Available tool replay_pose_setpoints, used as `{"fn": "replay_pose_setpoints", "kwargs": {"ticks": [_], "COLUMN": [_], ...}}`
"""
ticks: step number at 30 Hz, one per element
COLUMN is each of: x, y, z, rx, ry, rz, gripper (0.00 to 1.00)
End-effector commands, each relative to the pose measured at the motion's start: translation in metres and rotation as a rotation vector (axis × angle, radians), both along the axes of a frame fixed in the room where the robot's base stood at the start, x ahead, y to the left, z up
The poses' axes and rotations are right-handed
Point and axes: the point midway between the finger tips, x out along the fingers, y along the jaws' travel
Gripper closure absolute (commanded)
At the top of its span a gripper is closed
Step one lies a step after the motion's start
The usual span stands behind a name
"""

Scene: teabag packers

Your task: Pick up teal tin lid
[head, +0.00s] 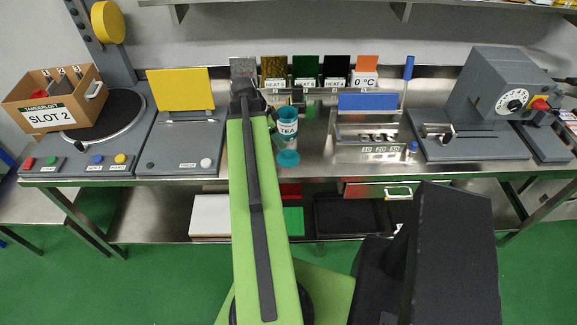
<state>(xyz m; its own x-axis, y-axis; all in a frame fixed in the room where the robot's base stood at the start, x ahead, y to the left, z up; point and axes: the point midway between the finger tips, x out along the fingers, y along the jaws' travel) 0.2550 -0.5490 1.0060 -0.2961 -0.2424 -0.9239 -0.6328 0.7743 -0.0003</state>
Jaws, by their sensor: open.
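The teal tin lid (288,158) lies on the steel bench near its front edge, just right of my green arm. A teal tin (287,127) with a white TEA label stands upright right behind it. My gripper (271,113) is at the far end of my arm, up and to the left of the lid and close to the tin's left side. It is open, with nothing seen between its jaws. My arm hides part of it, and I cannot tell if it touches the tin. The lid is clear of the gripper.
A yellow-lidded machine (180,88) and a SLOT 2 box (55,102) stand left. A blue-panelled fixture (368,102) and a grey dial machine (498,92) stand right. Colour cards (305,67) line the back. The bench just right of the lid is bare.

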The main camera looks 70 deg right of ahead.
Motion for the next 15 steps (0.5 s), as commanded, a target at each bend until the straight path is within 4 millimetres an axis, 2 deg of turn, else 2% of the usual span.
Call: {"fn": "replay_pose_setpoints", "kwargs": {"ticks": [1, 3, 6, 11, 15], "x": [-0.004, -0.008, -0.012, -0.013, -0.018], "y": [-0.003, -0.007, -0.01, -0.01, -0.012], "z": [-0.022, -0.034, -0.041, -0.039, -0.056], "rx": [0.0, -0.001, 0.0, 0.0, 0.0], "ry": [0.0, 0.0, 0.0, 0.0, 0.0], "rz": [-0.001, -0.002, -0.001, 0.0, -0.001], "gripper": [0.49, 0.49, 0.49, 0.49, 0.49]}}
